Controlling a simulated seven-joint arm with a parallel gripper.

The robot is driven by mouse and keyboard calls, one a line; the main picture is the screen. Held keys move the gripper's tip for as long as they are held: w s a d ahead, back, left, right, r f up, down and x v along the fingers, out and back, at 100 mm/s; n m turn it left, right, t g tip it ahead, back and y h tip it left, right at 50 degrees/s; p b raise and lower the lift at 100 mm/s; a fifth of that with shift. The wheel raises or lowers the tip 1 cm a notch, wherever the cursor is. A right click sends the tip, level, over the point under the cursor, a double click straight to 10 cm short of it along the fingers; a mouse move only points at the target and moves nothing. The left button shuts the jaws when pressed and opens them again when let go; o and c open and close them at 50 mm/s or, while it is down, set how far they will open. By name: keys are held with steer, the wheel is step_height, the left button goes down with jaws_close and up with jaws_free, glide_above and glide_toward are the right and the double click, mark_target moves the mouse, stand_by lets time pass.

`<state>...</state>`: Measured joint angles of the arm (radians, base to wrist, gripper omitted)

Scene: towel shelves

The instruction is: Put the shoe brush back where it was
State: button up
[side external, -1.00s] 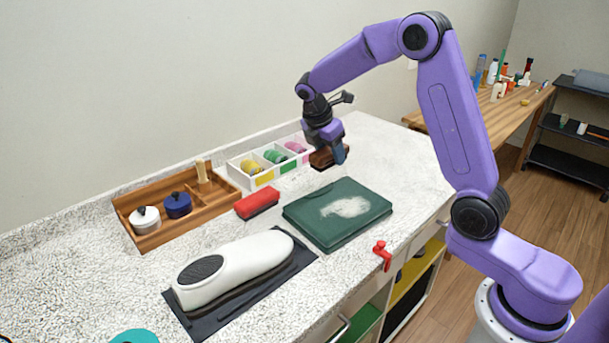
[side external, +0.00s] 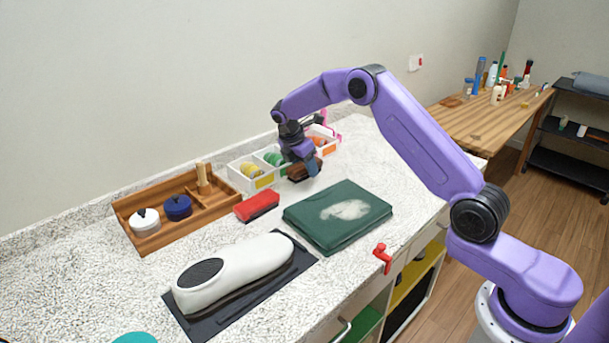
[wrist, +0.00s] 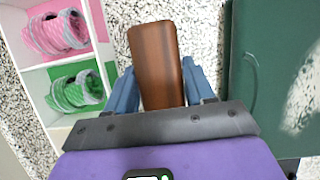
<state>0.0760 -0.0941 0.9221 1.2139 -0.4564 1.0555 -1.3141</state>
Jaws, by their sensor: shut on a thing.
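My gripper (side external: 304,168) is shut on the brown wooden shoe brush (wrist: 155,55), one blue finger on each side of it. In the side external view the brush (side external: 298,174) is held just in front of the white divided box; whether it touches the counter I cannot tell. The wooden tray (side external: 160,240) stands at the left, with a white-lidded pot (side external: 145,222), a blue pot (side external: 178,208) and an upright wooden piece (side external: 203,178). Part of its right compartment shows bare.
The white box (side external: 238,180) holds colored rolls. A red block (side external: 256,206) lies between the tray and a folded green cloth (side external: 325,235) with a pale patch. A white shoe (side external: 235,270) rests on a dark mat (side external: 215,328) in front. A red clamp (side external: 382,257) is at the counter edge.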

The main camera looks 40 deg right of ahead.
mark_target(304, 175)
steer(key=shift+f, duration=1.6)
steer(key=shift+f, duration=0.1)
steer(key=o, duration=0.9)
steer(key=shift+o, duration=0.2)
